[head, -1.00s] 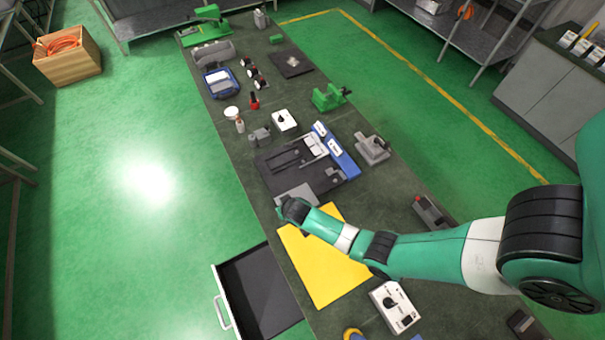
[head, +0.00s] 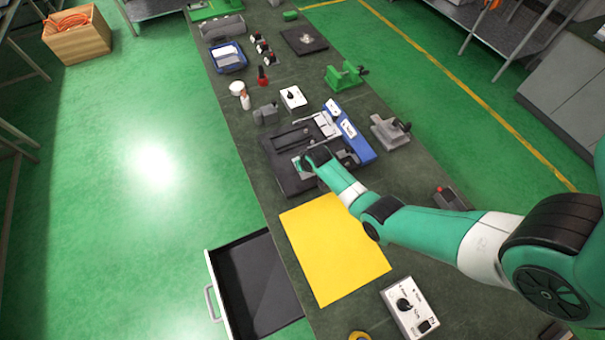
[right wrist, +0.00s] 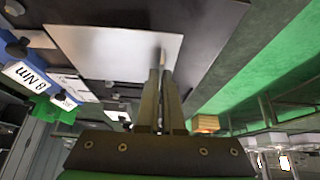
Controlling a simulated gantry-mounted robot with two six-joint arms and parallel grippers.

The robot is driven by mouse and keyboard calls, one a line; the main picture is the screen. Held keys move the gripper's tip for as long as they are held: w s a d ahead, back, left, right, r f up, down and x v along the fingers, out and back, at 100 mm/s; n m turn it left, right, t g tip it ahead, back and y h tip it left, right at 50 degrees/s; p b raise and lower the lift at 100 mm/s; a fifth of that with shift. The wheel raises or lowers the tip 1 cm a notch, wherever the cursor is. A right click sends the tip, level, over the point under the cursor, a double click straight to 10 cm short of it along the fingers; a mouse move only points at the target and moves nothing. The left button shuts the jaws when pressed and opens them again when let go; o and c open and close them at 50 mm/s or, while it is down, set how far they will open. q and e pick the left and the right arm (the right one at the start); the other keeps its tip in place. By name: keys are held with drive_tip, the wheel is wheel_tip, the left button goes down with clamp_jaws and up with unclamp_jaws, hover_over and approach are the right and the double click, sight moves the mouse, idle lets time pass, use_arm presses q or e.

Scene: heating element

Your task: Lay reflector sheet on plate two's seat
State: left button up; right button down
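The reflector sheet is a thin, light grey square that fills much of the upper left of the right wrist view (right wrist: 110,52). In the head view only a small part of it (head: 298,165) shows beside my right gripper (head: 308,160). In the right wrist view my right gripper's fingers (right wrist: 160,70) are close together on the sheet's edge. The sheet is over the dark fixture plate (head: 285,183); whether it touches is unclear. I cannot tell which part of the fixture is plate two's seat; arm and sheet hide some of it. My left gripper is not in view.
A yellow sheet (head: 332,250) lies in front of the fixture. A blue strip with white labels (head: 355,140) stands along its right side. A grey clamp (head: 390,132), white control boxes (head: 410,306) and an open drawer (head: 255,285) are around it.

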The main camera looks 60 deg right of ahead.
drive_tip(key=f+b, duration=0.1)
drive_tip(key=b, duration=0.1)
drive_tip(key=d+f+b, duration=0.1)
drive_tip(key=f+b, duration=0.1)
drive_tip(key=shift+w+f, duration=0.1)
drive_tip(key=shift+f, duration=0.15)
drive_tip(key=shift+a+f, duration=0.1)
drive_tip(key=shift+f, duration=0.2)
drive_tip(key=shift+r+p, duration=0.1)
drive_tip(key=shift+p, duration=0.2)
drive_tip(key=shift+f, duration=0.2)
drive_tip(key=c, duration=1.1)
unclamp_jaws()
drive_tip(key=shift+o, duration=0.2)
